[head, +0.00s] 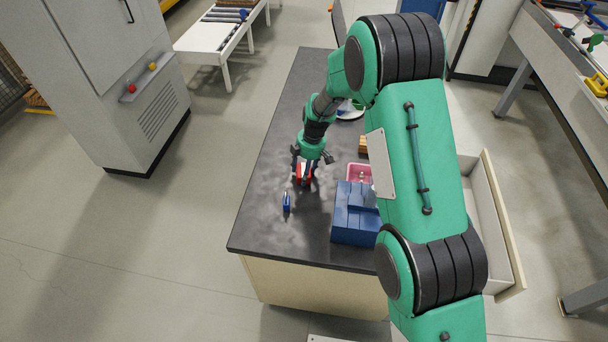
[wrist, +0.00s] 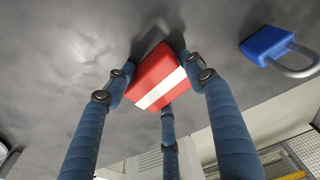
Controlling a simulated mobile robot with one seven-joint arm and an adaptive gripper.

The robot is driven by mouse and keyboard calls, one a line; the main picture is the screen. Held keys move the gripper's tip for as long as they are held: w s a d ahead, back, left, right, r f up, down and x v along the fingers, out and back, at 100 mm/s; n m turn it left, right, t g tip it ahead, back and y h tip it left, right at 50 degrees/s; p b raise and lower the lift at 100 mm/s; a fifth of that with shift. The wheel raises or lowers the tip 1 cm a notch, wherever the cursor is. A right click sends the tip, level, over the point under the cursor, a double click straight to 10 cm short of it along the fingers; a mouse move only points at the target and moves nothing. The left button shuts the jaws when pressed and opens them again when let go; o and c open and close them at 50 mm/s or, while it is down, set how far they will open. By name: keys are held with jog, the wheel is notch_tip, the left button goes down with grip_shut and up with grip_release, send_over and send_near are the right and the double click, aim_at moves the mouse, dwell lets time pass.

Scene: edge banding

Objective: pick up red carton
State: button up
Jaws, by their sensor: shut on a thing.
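The red carton (wrist: 158,70) has a pale stripe across it and sits between the fingers of my gripper (wrist: 157,82) in the wrist view. Its fingers are closed around the carton. In the head view my gripper (head: 304,172) is low over the dark table, with the carton (head: 303,175) partly hidden by the fingers. I cannot tell whether the carton touches the table.
A blue padlock (wrist: 266,43) lies beside the carton on the dark table (head: 262,222); it also shows in the head view (head: 286,203). Blue boxes (head: 350,220) and a pink tray (head: 358,172) stand to the right. The table's front left is clear.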

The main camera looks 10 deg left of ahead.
jog(key=shift+r, duration=0.15)
jog(key=shift+r+p, duration=0.65)
jog(key=shift+r, duration=4.25)
